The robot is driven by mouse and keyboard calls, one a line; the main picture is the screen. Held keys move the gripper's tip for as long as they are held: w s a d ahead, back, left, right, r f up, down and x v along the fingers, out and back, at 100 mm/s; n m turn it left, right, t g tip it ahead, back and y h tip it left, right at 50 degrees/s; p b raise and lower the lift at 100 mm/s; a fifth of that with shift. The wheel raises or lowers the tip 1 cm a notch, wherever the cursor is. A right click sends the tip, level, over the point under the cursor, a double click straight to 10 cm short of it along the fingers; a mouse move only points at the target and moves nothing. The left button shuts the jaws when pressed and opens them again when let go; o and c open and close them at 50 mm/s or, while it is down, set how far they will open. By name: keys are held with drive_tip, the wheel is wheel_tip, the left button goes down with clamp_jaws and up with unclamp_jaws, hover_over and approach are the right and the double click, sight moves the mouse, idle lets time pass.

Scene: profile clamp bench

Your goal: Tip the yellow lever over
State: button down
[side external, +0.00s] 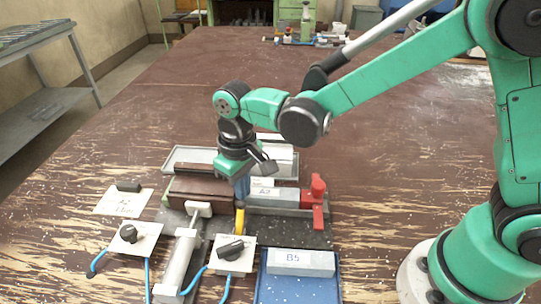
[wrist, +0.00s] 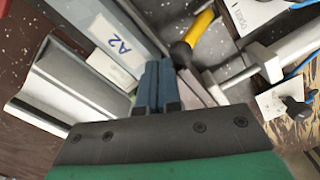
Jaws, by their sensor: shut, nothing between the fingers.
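In the wrist view the yellow lever (wrist: 200,27) runs up and right from a dark end near the fingertips. My gripper (side external: 242,192) points down with its blue fingers together and empty. In the wrist view the gripper (wrist: 156,66) ends close beside the lever's dark end; I cannot tell whether they touch. The lever's lower end is partly hidden.
A grey profile labelled A2 (side external: 270,193) lies behind, beside a red clamp (side external: 318,196). A grey cylinder (side external: 180,262) and switch plates with black knobs (side external: 232,252) stand in front. A blue tray (side external: 270,284) holds block B5 (side external: 300,261).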

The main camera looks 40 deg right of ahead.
sight(239, 222)
drive_tip(key=shift+s+a, duration=1.7)
drive_tip(key=shift+w+d+r, duration=0.15)
drive_tip(key=shift+r, duration=1)
drive_tip(key=shift+w+d+r, duration=0.1)
drive_tip(key=shift+r, duration=1.1)
drive_tip(key=shift+w+d+r, duration=0.15)
drive_tip(key=shift+r, duration=1)
drive_tip(key=shift+d, duration=0.1)
drive_tip(key=s+d+r+m+t, duration=0.1)
drive_tip(key=s+d+t, duration=0.1)
drive_tip(key=d, duration=0.6)
drive_tip(key=s+d+r+m+t, duration=0.1)
drive_tip(key=s+d+m+t, duration=0.1)
drive_tip(key=d+t, duration=0.3)
drive_tip(key=d, duration=0.2)
drive_tip(key=shift+d+r, duration=0.2)
drive_tip(key=shift+d, duration=0.2)
